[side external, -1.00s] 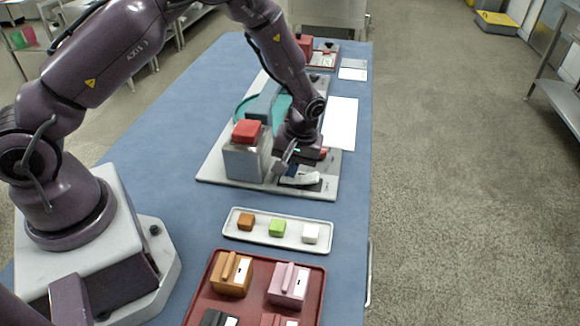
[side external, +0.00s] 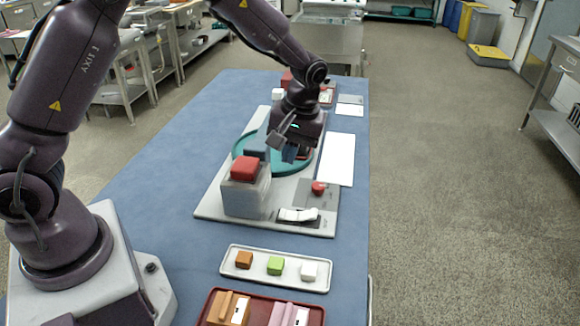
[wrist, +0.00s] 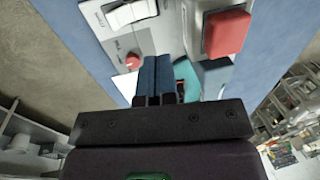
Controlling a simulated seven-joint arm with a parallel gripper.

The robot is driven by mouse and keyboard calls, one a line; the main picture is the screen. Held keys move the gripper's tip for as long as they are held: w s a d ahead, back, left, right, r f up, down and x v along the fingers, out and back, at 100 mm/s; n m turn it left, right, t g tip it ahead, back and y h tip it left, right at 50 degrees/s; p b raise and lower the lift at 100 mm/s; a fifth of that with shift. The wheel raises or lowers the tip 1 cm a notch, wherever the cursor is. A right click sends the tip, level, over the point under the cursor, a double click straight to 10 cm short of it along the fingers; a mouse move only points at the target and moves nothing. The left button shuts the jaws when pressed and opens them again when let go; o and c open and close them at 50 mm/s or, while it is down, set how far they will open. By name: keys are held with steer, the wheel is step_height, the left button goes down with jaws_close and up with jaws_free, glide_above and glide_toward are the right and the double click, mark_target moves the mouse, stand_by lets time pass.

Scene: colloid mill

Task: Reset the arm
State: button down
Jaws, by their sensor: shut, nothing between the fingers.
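My gripper (side external: 290,153) is shut and empty, held above the colloid mill's base plate (side external: 213,200), over the teal round part (side external: 245,143). In the wrist view my gripper's blue fingers (wrist: 155,70) are together. The mill's grey housing (side external: 243,200) with a red block on top (side external: 245,168) stands to the left of and nearer than the gripper. The control panel with a white rocker switch (side external: 298,214) and a red knob (side external: 318,188) lies nearer the camera. The switch also shows in the wrist view (wrist: 132,12), apart from the fingers. The gripper hides part of the teal part.
A white tray (side external: 233,274) holds an orange, a green and a white cube. A dark red tray (side external: 207,304) with lidded boxes is at the front. A white sheet (side external: 338,160) lies at the right edge of the blue table (side external: 150,190). Small items stand at the far end.

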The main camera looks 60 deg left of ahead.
steer(key=shift+r, duration=0.1)
stand_by(0.3)
steer(key=s+d+r+m+t+h, duration=0.1)
steer(key=s+r+m+t, duration=0.6)
steer(key=s+r, duration=1.1)
steer(key=s+d+m, duration=0.1)
steer(key=s+m, duration=0.1)
steer(key=shift+s+h, duration=0.3)
steer(key=shift+s, duration=0.1)
stand_by(0.8)
